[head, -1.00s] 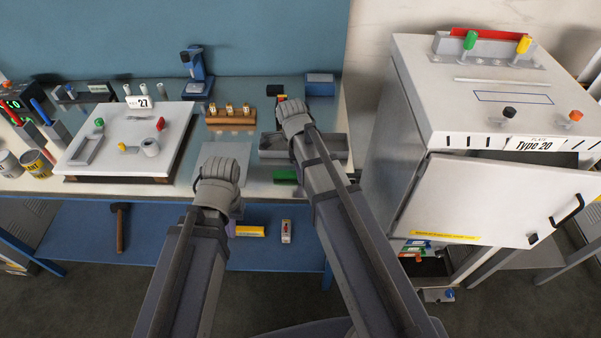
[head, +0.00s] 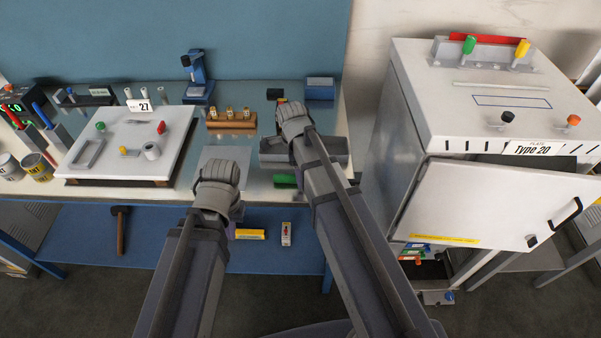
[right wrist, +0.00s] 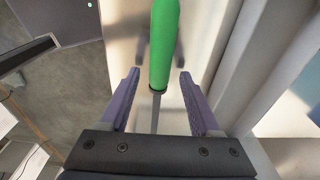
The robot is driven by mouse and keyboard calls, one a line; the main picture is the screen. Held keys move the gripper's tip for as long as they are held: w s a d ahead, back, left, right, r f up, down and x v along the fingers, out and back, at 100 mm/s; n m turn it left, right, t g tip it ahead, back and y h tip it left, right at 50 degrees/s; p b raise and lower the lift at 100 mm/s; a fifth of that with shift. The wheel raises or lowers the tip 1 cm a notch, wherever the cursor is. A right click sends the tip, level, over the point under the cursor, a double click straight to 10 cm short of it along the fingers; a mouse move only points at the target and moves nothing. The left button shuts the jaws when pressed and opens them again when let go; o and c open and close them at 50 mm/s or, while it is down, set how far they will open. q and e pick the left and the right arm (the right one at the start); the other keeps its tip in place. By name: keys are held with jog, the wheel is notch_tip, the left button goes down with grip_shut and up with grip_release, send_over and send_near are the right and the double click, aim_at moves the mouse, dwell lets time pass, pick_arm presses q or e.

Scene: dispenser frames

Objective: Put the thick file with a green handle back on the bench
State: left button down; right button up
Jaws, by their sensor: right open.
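The file shows in the right wrist view, with a thick green handle (right wrist: 164,45) and a thin metal shaft (right wrist: 156,112). My right gripper (right wrist: 160,85) is open, with one finger on each side of the shaft and apart from it. The handle reaches out beyond the fingertips over a pale surface. In the head view my right gripper (head: 293,112) is over the right part of the bench (head: 255,188), its fingers hidden. A green piece (head: 285,181) shows beside that arm; I cannot tell if it is the handle. My left gripper (head: 219,172) is near the bench's front, fingers hidden.
A white board (head: 120,165) with knobs and a grey tray (head: 275,158) are on the bench. A wooden block with vials (head: 231,119) stands behind. A white cabinet (head: 490,195) with its door ajar stands at right. A hammer (head: 121,228) lies on the lower shelf.

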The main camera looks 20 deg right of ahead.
notch_tip(320, 180, up, 12)
jog(key=a+f+p, duration=0.1)
jog(key=p, duration=1)
jog(key=s+a+n, duration=0.4)
jog(key=s+n, duration=0.3)
jog(key=n, duration=0.5)
jog(key=s+a+n, duration=0.5)
jog(key=s+n, duration=0.2)
jog(key=n, duration=0.6)
jog(key=shift+s+a+r, duration=0.15)
jog(key=shift+a+r, duration=0.05)
